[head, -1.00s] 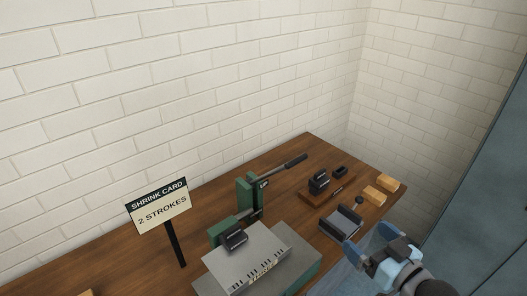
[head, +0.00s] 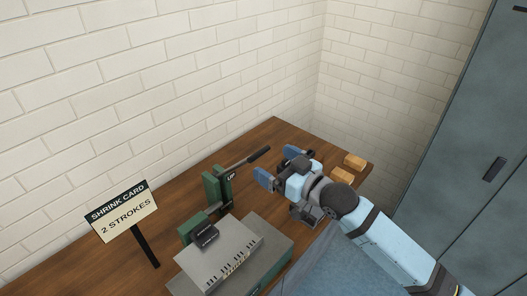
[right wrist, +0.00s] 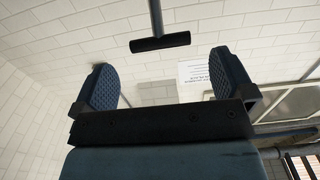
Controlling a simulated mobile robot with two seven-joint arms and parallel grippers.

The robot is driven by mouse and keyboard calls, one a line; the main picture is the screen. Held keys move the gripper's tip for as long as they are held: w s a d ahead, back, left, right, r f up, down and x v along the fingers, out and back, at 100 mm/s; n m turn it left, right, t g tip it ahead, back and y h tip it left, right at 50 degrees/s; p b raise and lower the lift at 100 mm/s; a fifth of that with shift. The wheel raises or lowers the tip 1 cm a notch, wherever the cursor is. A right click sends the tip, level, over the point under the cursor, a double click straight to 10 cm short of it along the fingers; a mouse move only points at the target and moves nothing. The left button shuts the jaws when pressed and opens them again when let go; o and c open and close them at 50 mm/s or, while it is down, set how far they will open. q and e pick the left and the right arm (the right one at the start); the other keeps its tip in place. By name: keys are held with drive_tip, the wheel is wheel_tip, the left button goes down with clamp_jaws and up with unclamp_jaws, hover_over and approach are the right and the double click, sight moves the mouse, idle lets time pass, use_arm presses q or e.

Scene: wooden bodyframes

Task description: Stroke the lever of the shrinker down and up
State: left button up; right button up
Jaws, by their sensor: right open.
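The green shrinker (head: 211,190) stands on the wooden bench. Its lever (head: 238,162) slants up to the right and ends in a black grip (head: 259,153). My right gripper (head: 276,166) is open just right of the grip, with its blue fingertips pointing toward the lever. In the right wrist view the black grip (right wrist: 160,42) shows as a crossbar ahead of the two spread fingers (right wrist: 165,82), with nothing held between them. A grey metal sheet (head: 222,262) with dark marks along its edge lies at the shrinker's jaws. My left gripper is out of view.
A sign (head: 122,212) on a post reads "SHRINK CARD 2 STROKES". Two wooden blocks (head: 355,162) lie at the bench's right end. My right arm hides most of the small dark tools there. A brick wall rises behind; a grey-blue cabinet (head: 460,150) stands at right.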

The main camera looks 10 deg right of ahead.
sight(261, 155)
drive_tip(key=shift+p+x, duration=0.3)
drive_tip(key=shift+x, duration=1.75)
drive_tip(key=c, duration=1.2)
drive_tip(key=shift+f, duration=0.1)
drive_tip(key=shift+c, duration=0.4)
